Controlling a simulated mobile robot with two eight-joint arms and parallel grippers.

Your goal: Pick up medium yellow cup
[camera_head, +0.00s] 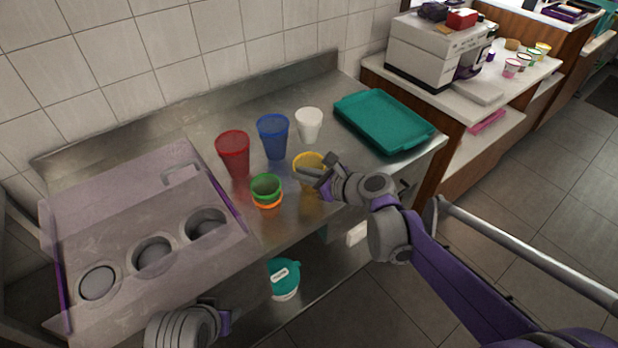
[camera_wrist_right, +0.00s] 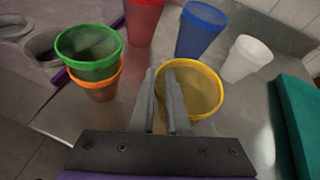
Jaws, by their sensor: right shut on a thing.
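The yellow cup (camera_head: 307,160) stands on the steel counter, right of the stacked green cup. My right gripper (camera_head: 312,174) reaches it from the right in the head view and is shut on its rim. In the right wrist view, the fingers (camera_wrist_right: 160,84) are close together at the left part of the yellow cup's rim (camera_wrist_right: 206,92). The head view hides part of the cup's body behind the gripper. Whether its base touches the counter is hard to tell. My left gripper's fingers are not in view.
A green cup (camera_head: 266,184) sits in an orange cup (camera_head: 268,203). Red (camera_head: 234,153), blue (camera_head: 273,136) and white (camera_head: 309,125) cups stand behind. A teal tray (camera_head: 384,121) lies right. A translucent panel (camera_head: 120,215) and counter holes are left.

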